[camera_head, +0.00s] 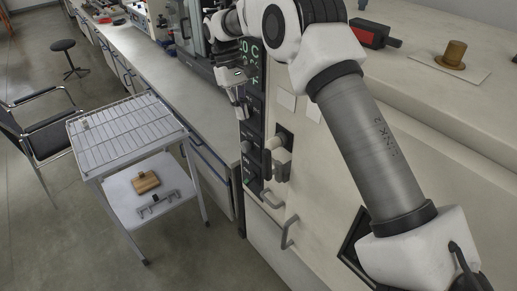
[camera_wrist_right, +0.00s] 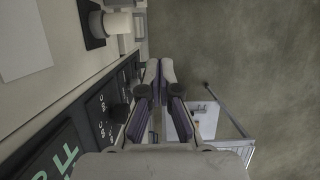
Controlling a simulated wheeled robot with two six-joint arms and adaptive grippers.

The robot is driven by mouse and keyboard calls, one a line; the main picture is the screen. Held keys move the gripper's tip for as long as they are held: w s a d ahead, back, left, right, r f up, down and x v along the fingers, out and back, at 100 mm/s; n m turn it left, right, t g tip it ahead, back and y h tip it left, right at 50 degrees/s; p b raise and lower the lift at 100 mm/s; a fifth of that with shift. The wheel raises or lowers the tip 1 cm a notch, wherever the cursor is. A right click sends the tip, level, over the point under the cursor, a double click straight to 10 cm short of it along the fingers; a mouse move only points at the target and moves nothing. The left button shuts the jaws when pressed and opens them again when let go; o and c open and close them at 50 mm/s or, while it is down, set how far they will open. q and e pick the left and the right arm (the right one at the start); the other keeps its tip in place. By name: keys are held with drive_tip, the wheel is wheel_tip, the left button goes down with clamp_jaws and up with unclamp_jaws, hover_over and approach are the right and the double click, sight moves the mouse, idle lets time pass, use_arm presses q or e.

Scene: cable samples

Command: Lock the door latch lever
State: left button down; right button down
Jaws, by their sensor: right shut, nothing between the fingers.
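A light-coloured latch lever on a black mount (camera_head: 281,152) sits on the front of the pale cabinet, right of the black control panel. Its black base and pale knob also show at the upper left of the right wrist view (camera_wrist_right: 113,23). My right gripper (camera_head: 240,110) hangs in front of the control panel, to the left of the lever and apart from it. Its fingers are closed together with nothing between them, as the right wrist view also shows (camera_wrist_right: 160,68). My left gripper does not show.
A black control panel (camera_head: 251,150) with knobs and green lettering is right beside the gripper. Metal handles (camera_head: 288,232) stick out below the lever. A wire-topped cart (camera_head: 125,133) stands to the left, with a wooden block (camera_head: 146,182) on its lower shelf. Open floor lies around it.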

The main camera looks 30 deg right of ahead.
sight(272, 167)
drive_tip(key=s+f+p, duration=0.6)
drive_tip(key=s+f, duration=0.1)
drive_tip(key=f, duration=0.1)
drive_tip(key=shift+s+d+f, duration=0.25)
drive_tip(key=shift+s+f, duration=0.05)
drive_tip(key=shift+f, duration=0.05)
drive_tip(key=shift+w+f, duration=0.1)
drive_tip(key=shift+w, duration=0.1)
drive_tip(key=shift+w, duration=0.1)
